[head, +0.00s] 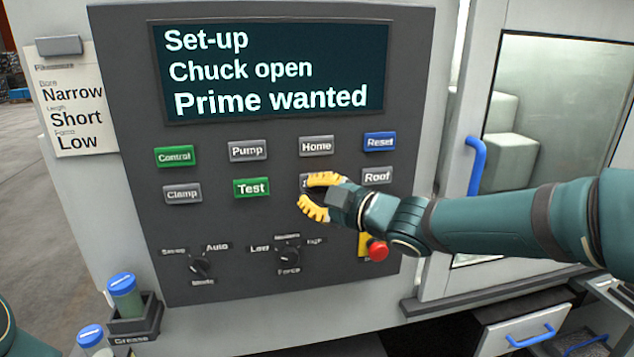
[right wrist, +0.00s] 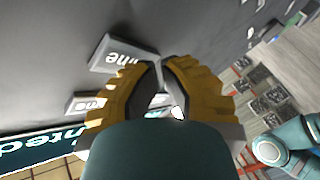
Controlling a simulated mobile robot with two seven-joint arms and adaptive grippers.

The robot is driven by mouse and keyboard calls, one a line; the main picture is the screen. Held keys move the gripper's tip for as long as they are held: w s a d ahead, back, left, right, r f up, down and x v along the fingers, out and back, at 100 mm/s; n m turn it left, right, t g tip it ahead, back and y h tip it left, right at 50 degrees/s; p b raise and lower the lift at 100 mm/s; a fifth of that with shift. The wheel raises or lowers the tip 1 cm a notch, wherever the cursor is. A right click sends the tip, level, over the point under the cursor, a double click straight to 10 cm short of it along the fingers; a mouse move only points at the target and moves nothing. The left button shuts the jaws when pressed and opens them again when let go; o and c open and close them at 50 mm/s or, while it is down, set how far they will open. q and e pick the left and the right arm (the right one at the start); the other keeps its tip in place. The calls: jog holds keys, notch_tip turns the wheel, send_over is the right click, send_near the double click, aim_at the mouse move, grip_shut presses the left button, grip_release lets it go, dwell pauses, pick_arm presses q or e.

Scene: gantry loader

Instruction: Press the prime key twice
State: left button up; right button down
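The grey prime key (right wrist: 115,52) shows in the right wrist view, beyond the fingertips, its label partly cut off. In the head view its place, below the Home key (head: 317,146), is mostly covered by my right gripper (head: 303,191). That gripper's yellow fingers point at the panel with a small gap between the tips, and nothing is held. It also shows in the right wrist view (right wrist: 160,62). I cannot tell whether a fingertip touches the key. The display (head: 275,70) reads "Set-up", "Chuck open", "Prime wanted". My left gripper is out of view.
Neighbouring keys are Test (head: 251,188) to the left and Roof (head: 377,176) to the right. A red emergency button (head: 377,251) sits below my right wrist. Two rotary knobs are lower on the panel. A blue door handle (head: 477,165) stands to the right, and capped bottles (head: 125,296) lower left.

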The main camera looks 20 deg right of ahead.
jog(key=shift+w, duration=0.15)
dwell(0.5)
jog(key=shift+s, duration=0.8)
jog(key=s, duration=0.3)
jog(key=s+b, duration=0.1)
jog(key=s, duration=0.1)
jog(key=shift+a, duration=0.25)
dwell(1.7)
